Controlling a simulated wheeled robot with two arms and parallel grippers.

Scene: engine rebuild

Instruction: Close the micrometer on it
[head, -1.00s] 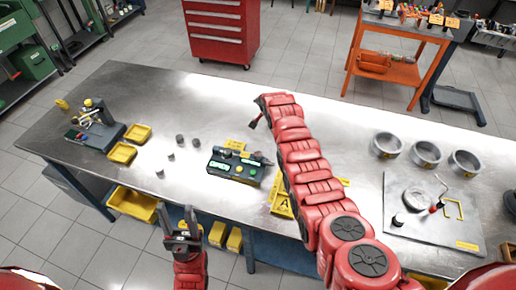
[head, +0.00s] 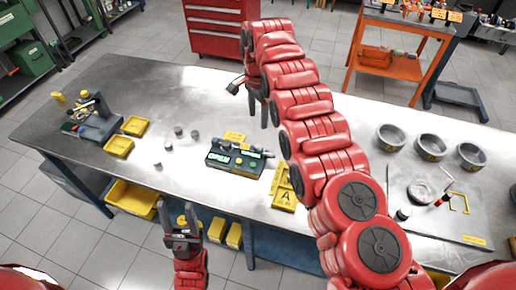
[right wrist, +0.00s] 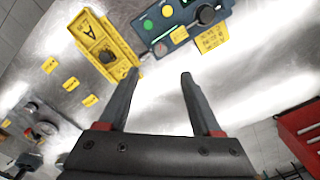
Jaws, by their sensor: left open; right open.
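The micrometer (head: 236,158) is a dark bench unit with a lit green display reading OPEN, in the middle of the table. In the right wrist view its block (right wrist: 178,22) shows at the top, with green and yellow buttons, a dial and a round dark knob. I cannot tell whether a part sits between its faces. My right gripper (head: 250,101) is open and empty above the table, behind the micrometer in the head view; its two fingers (right wrist: 158,88) show spread apart in the right wrist view. My left gripper (head: 180,224) is open and empty at the table's front edge.
Several small grey cylinders (head: 178,130) stand left of the micrometer. A yellow tray marked A (head: 285,199) lies to its right, partly behind my right arm. Grey rings (head: 390,138) and a plate (head: 440,225) lie at the right. A fixture (head: 92,120) and yellow bins (head: 136,125) stand left.

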